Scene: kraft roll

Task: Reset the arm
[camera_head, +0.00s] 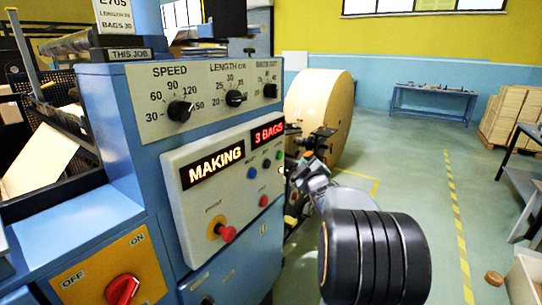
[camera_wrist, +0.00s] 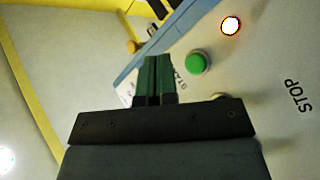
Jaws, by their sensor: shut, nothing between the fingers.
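My gripper (camera_wrist: 158,62) is shut and empty in the wrist view, its two dark green fingers side by side. The fingertips are close to a green button (camera_wrist: 197,64) on a pale panel. I cannot tell whether they touch the panel. In the head view my arm (camera_head: 320,190) reaches from the lower right to the right side of the blue machine (camera_head: 110,160). The fingertips are too small to make out there. The machine's control panel (camera_head: 205,210) has lit displays reading "MAKING" (camera_head: 212,164) and "3 BAGS" (camera_head: 268,132).
A large kraft paper roll (camera_head: 318,105) stands behind my arm. A red knob (camera_head: 226,233) and a red switch (camera_head: 122,289) stick out from the machine. A glowing lamp (camera_wrist: 231,25) is beside the green button. The floor (camera_head: 410,170) at right is mostly clear.

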